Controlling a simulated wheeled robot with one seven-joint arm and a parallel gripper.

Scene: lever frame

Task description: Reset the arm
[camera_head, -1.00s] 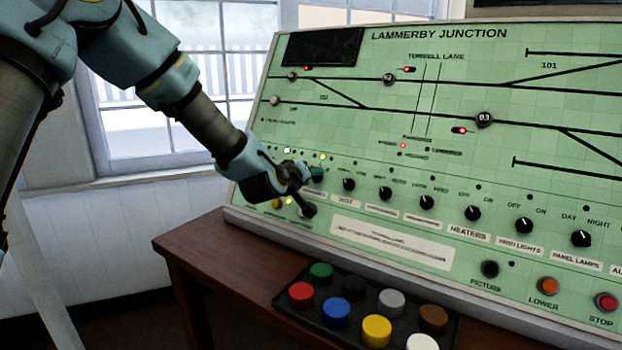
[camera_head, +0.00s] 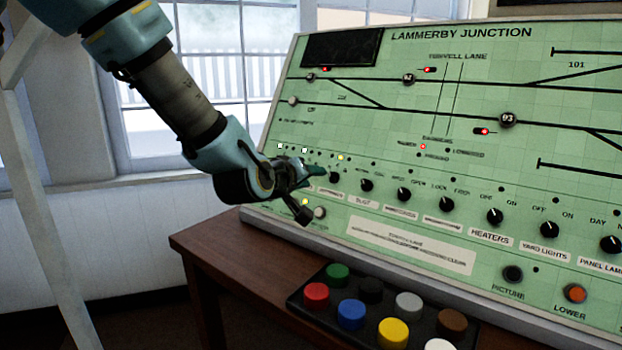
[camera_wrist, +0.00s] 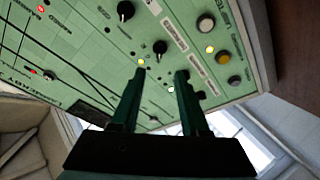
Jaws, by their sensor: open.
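My gripper (camera_head: 309,196) is at the lower left part of the green control panel (camera_head: 410,105), in front of its row of knobs and labels. In the wrist view my gripper (camera_wrist: 160,75) is open, with two dark green fingers apart and nothing between them. A lit yellow lamp (camera_wrist: 141,61) shows close to the left fingertip. Two black knobs (camera_wrist: 160,47) and several round buttons (camera_wrist: 206,23) lie beyond the fingers. I cannot tell whether the fingers touch the panel. In the head view my gripper hides part of the panel's lower left corner.
A black tray (camera_head: 297,303) of coloured round caps sits on the brown wooden table (camera_head: 200,243) in front of the panel. The window (camera_head: 185,120) is behind my arm. An orange LOWER button (camera_head: 575,293) is on the panel's lower right.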

